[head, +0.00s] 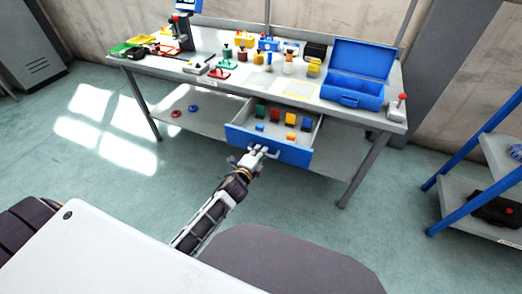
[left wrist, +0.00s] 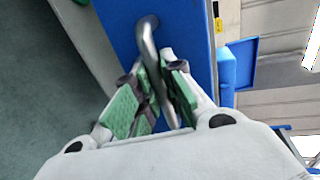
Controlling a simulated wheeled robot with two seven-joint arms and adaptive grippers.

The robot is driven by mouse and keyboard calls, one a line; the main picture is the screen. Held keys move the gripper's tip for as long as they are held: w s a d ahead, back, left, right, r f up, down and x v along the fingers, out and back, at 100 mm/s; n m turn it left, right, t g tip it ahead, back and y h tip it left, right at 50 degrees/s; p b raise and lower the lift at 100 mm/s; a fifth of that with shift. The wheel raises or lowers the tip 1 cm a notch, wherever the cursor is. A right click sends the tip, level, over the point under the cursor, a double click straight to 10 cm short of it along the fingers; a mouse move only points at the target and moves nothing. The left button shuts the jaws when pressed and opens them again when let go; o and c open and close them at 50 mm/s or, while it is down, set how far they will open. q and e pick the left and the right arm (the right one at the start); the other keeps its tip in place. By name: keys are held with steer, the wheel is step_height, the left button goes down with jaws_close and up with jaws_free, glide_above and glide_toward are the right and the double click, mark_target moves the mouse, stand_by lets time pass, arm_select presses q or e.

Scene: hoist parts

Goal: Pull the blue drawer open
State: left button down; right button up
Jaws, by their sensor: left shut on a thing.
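The blue drawer (head: 289,153) under the workbench is pulled part way out in the head view. Its inside shows, with several small coloured blocks in it. My left gripper (head: 261,152) is at the drawer's front, at the left part of the blue face. In the left wrist view, the metal bar handle (left wrist: 147,42) runs from the blue drawer front (left wrist: 183,25) down between the green-padded fingers of my left gripper (left wrist: 160,100). The fingers are shut on the handle. My right gripper is in neither view.
The grey workbench (head: 225,84) carries several coloured parts and an open blue case (head: 355,88). A lower shelf (head: 190,120) holds red and blue rings. A blue-framed rack (head: 470,190) stands at the right. The floor before the drawer is open at left.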

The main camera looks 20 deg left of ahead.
arm_select(q)
steer(key=shift+s+f, duration=0.1)
stand_by(0.3)
steer(key=c, duration=1.5)
jaws_free()
steer(key=shift+s, duration=0.15)
steer(key=shift+v, duration=5.85)
